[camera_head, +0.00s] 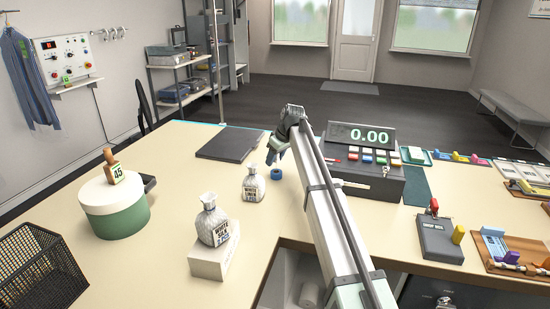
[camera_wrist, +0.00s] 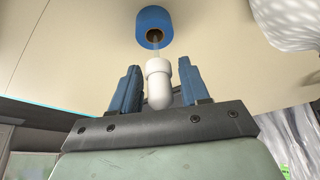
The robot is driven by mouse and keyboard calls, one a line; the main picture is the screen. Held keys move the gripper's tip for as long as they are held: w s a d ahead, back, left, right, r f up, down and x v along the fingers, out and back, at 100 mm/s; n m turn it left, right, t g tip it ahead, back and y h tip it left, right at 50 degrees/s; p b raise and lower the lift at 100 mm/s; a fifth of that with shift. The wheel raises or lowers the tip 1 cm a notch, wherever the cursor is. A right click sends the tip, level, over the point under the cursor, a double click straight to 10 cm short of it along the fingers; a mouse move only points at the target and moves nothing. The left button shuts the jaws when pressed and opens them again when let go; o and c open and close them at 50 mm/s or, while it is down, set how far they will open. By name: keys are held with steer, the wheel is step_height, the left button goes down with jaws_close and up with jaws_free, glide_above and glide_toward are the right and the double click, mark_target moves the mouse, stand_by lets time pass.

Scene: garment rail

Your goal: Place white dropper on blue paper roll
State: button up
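The white dropper (camera_wrist: 158,85) lies between the two blue fingers of my gripper (camera_wrist: 158,88) in the wrist view, its rounded bulb toward the palm. Its thin clear tip points at the hole of the blue paper roll (camera_wrist: 153,22). The tip overlaps the roll in the picture; I cannot tell whether they touch. The fingers are close on both sides of the dropper, but grip contact is unclear. In the head view, my gripper (camera_head: 272,154) points down just above the blue paper roll (camera_head: 276,173) on the table. The dropper cannot be made out there.
A white wrapped bottle (camera_head: 253,184) stands left of the roll. Another bottle (camera_head: 213,222) stands on a white block. A scale with a display (camera_head: 362,136) stands to the right, behind my arm. A dark flat pad (camera_head: 230,143) lies behind left.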

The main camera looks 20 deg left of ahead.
steer(key=shift+o, duration=0.8)
steer(key=shift+r, duration=0.15)
steer(key=v, duration=1.2)
